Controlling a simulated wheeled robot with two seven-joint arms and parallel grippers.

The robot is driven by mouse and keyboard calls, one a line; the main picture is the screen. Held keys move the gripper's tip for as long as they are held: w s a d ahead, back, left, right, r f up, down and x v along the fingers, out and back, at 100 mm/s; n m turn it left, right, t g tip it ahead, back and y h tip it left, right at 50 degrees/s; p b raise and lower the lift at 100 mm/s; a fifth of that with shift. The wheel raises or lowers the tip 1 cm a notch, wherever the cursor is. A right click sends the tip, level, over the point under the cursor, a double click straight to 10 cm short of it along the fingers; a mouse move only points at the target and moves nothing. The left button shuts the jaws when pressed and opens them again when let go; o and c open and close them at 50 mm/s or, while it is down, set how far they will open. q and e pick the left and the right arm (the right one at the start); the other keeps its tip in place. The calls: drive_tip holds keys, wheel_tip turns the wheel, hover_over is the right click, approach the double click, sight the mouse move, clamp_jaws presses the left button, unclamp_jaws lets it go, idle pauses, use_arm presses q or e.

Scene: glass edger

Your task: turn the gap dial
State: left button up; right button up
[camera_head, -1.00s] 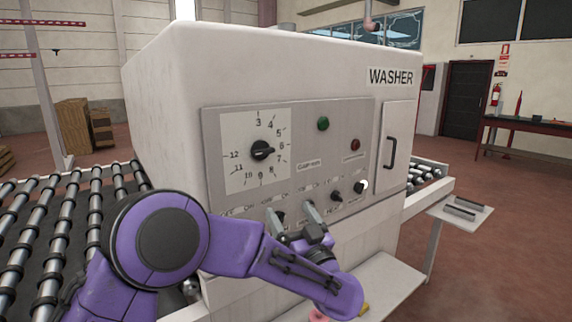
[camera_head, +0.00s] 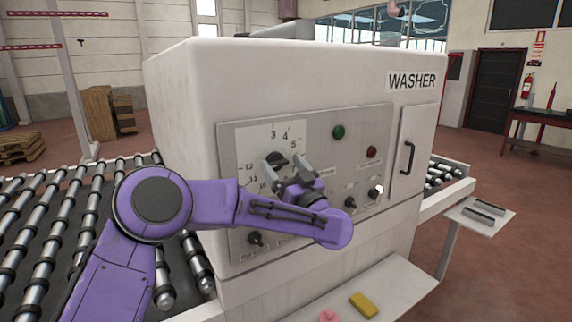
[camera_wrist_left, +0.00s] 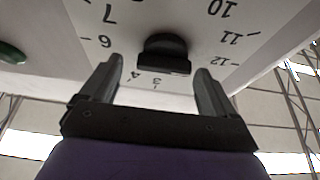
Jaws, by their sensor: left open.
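The gap dial is a black knob (camera_head: 278,160) on a white numbered plate (camera_head: 245,140) on the washer's front panel. My left gripper (camera_head: 288,165) is open in front of the dial, and its hand covers the plate's lower right part. In the left wrist view the knob (camera_wrist_left: 166,54) lies ahead of and between the two open fingers (camera_wrist_left: 158,85), with a visible gap on each side. Whether the fingertips overlap the knob in depth is hard to tell. My right gripper is not in view.
A green button (camera_head: 339,132), a red button (camera_head: 371,152) and small black knobs (camera_head: 349,202) share the panel. A door handle (camera_head: 408,157) is at right. A roller conveyor (camera_head: 60,220) lies left. A yellow block (camera_head: 363,304) rests on the ledge below.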

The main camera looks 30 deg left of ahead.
use_arm(q)
drive_tip(key=shift+w+a+f, duration=0.35)
drive_tip(key=shift+a+f, duration=0.05)
drive_tip(key=shift+a, duration=0.1)
drive_tip(key=shift+c, duration=0.6)
drive_tip(key=shift+s+a, duration=0.15)
drive_tip(key=shift+a, duration=0.05)
drive_tip(key=c, duration=0.5)
drive_tip(key=shift+s+d+r, duration=0.1)
drive_tip(key=shift+d+r, duration=0.1)
drive_tip(key=c, duration=0.4)
drive_tip(key=shift+c, duration=0.2)
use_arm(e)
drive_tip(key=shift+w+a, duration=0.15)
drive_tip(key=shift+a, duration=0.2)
